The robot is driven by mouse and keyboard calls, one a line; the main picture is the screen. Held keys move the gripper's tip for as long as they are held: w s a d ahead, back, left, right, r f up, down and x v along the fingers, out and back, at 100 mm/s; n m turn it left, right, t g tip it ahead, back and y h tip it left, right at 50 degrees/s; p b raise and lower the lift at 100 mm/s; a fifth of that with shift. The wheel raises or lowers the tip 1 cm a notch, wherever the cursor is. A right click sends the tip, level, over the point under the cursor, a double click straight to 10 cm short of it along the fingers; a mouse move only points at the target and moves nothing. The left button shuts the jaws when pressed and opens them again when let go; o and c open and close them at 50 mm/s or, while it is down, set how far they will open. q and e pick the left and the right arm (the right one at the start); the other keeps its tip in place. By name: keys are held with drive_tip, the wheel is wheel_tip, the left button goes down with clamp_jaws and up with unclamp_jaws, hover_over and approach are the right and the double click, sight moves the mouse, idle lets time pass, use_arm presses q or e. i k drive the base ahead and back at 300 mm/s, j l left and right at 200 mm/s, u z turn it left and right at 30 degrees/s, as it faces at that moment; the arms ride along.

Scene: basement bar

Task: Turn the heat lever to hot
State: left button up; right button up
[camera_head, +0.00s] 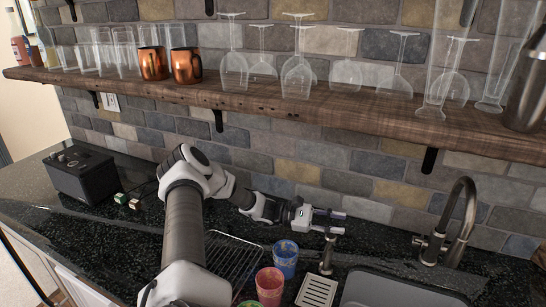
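My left arm reaches in from the lower left over the black counter. Its gripper (340,222) points right, with its two fingers apart and a gap between them. The gripper is directly above or beside a short metal tap fitting (327,256) that stands on the counter; the lower finger overlaps its top, and I cannot tell if they touch. A tall curved faucet (464,222) stands farther right, with a small side handle (419,241) on its left. Which of these carries the heat lever I cannot tell for sure. My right gripper is not in view.
A sink (395,290) lies at the lower right. A blue cup (285,258), a red cup (269,285), a wire rack (228,262) and a slotted drain plate (317,292) are close below the gripper. A wooden shelf (300,112) with glasses hangs above.

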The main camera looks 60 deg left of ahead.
sight(415, 241)
drive_tip(key=k+l+u, duration=0.1)
drive_tip(key=u, duration=0.15)
drive_tip(key=k+j+z, duration=0.2)
drive_tip(key=j+z, duration=0.2)
drive_tip(key=k+j+z, duration=0.35)
drive_tip(key=j, duration=0.2)
drive_tip(key=k+j+z, duration=0.25)
drive_tip(key=j+z, duration=0.15)
drive_tip(key=i+j+z, duration=0.2)
drive_tip(key=k+l, duration=0.1)
